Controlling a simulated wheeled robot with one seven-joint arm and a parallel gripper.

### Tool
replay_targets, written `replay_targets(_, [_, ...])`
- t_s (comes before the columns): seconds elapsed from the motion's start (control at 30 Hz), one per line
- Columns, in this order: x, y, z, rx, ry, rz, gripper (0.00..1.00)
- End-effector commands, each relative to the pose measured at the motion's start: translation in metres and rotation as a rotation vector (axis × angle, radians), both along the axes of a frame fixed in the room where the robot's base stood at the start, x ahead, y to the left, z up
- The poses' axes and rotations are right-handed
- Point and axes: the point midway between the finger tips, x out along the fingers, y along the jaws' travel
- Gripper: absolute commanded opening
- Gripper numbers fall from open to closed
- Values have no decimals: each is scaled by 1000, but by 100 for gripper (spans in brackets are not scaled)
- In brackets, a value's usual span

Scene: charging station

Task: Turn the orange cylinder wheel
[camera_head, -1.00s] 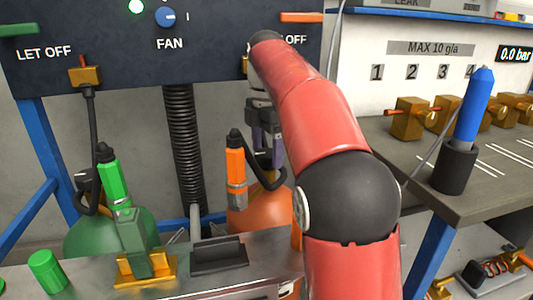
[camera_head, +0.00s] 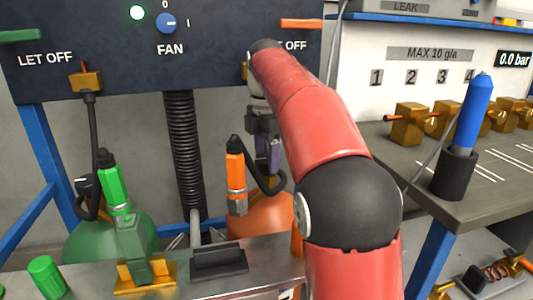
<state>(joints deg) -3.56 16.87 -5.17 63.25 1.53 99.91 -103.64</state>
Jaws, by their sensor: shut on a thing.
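The orange cylinder (camera_head: 258,218) stands behind the metal bench, partly hidden by the bench, the orange-capped nozzle and my red arm. A brass valve (camera_head: 272,184) shows at its top. My gripper (camera_head: 270,168) points down at this valve, with its purple fingers just above the brass and shut on the wheel. The wheel itself is hidden by the fingers and the black hose, so its angle cannot be seen.
The orange-capped nozzle (camera_head: 236,174) stands just left of my gripper, with its black hose (camera_head: 272,188) looping close by. A green cylinder (camera_head: 88,243) and green nozzle (camera_head: 112,181) are further left. The dark FAN panel (camera_head: 110,30) is above. A side table (camera_head: 480,200) stands right.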

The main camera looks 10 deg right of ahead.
Motion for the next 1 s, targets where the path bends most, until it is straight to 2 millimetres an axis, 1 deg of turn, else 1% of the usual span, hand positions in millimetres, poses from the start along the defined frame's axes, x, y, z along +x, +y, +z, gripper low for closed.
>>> replay_targets(0.27, [0, 0, 2, 0, 4, -173, 30])
replay_targets(1.0, [2, -1, 0, -1, 0, -873, 30])
